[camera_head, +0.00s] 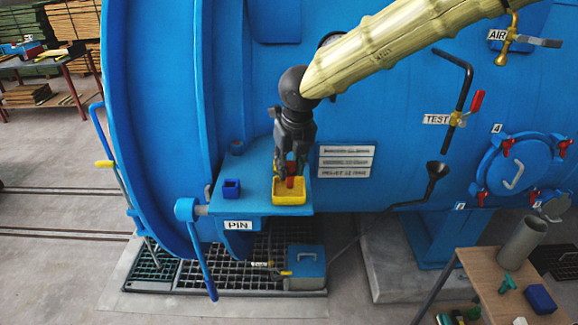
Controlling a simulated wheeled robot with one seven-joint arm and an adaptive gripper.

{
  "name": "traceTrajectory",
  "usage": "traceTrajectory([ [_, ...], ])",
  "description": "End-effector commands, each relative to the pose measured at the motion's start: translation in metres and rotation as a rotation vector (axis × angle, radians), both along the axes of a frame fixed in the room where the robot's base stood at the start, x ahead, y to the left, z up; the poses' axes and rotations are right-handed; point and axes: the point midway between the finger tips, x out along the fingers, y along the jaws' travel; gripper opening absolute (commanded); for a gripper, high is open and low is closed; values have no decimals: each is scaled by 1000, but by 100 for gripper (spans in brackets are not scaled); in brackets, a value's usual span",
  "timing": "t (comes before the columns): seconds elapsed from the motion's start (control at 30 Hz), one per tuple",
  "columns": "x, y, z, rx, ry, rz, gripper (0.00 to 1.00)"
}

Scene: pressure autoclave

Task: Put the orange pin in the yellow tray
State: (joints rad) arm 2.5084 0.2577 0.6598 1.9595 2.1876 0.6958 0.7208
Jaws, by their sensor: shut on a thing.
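The yellow tray (289,199) sits on a blue shelf fixed to the front of the blue autoclave. The orange pin (290,183) shows as a small orange-red upright piece at the tray. My gripper (292,173) points down directly above the tray and is shut on the pin. The pin's lower end appears inside the tray's outline; whether it touches the tray floor is too small to tell. The fingers hide the pin's upper part.
A blue handle (200,250) hangs at the shelf's left. A wooden table (495,275) with tools stands at lower right.

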Motion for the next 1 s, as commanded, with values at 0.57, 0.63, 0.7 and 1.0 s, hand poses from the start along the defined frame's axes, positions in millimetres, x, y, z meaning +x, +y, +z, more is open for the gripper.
traceTrajectory([
  [0.57,0,0,-21,1,-1,1,2],
  [0.63,0,0,-22,1,-1,1,2],
  [0.7,0,0,-21,1,-1,1,41],
  [1.0,0,0,-21,0,-1,0,50],
])
